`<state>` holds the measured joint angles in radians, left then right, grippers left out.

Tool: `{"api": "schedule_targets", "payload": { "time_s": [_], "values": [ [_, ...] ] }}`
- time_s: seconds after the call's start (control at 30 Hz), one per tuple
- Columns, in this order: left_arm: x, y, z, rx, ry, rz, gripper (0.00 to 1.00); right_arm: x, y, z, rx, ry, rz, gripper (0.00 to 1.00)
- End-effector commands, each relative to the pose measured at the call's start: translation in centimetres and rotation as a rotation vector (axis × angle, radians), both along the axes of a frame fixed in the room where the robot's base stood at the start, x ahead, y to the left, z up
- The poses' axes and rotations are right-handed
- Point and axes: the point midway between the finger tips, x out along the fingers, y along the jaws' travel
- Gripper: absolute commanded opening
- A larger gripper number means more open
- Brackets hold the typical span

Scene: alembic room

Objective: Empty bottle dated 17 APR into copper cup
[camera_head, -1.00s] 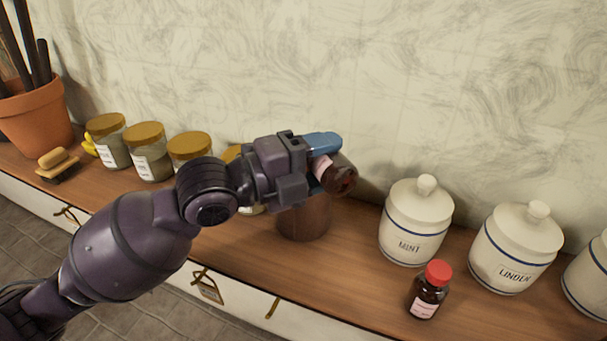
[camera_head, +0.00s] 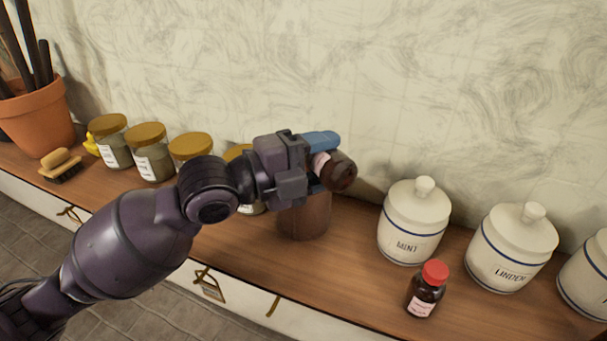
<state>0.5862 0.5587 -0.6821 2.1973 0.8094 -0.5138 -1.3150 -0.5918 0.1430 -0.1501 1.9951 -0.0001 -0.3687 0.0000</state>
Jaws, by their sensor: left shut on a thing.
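My left gripper (camera_head: 318,165) is shut on a brown bottle (camera_head: 340,175) with a pale label. It holds the bottle tilted above the copper cup (camera_head: 305,218), which stands on the wooden counter. The bottle's far end points right and toward the camera. The label's writing is too small and too covered to read. The gripper hides the cup's mouth, so I cannot tell whether anything pours in. A second brown bottle (camera_head: 425,292) with a red cap and pale label stands upright on the counter at the right. My right gripper is not in view.
White lidded jars marked MINT (camera_head: 412,225) and LINDEN (camera_head: 512,250) stand at the right, with another at the edge. Several gold-lidded glass jars (camera_head: 150,155), a brush (camera_head: 60,165) and a terracotta pot (camera_head: 38,120) stand at the left. The wall is close behind.

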Motion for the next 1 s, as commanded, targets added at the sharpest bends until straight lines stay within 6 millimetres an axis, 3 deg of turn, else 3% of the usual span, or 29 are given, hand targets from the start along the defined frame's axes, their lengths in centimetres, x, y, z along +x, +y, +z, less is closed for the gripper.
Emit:
{"api": "schedule_targets", "payload": {
  "time_s": [0.4,1.0],
  "values": [
    [0.0,0.0,0.1,-0.005,0.013,0.0,0.25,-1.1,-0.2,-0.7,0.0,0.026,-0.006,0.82],
    [0.2,0.1,0.5,-0.044,0.102,0.0,0.25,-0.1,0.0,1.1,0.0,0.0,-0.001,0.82]
  ]
}}
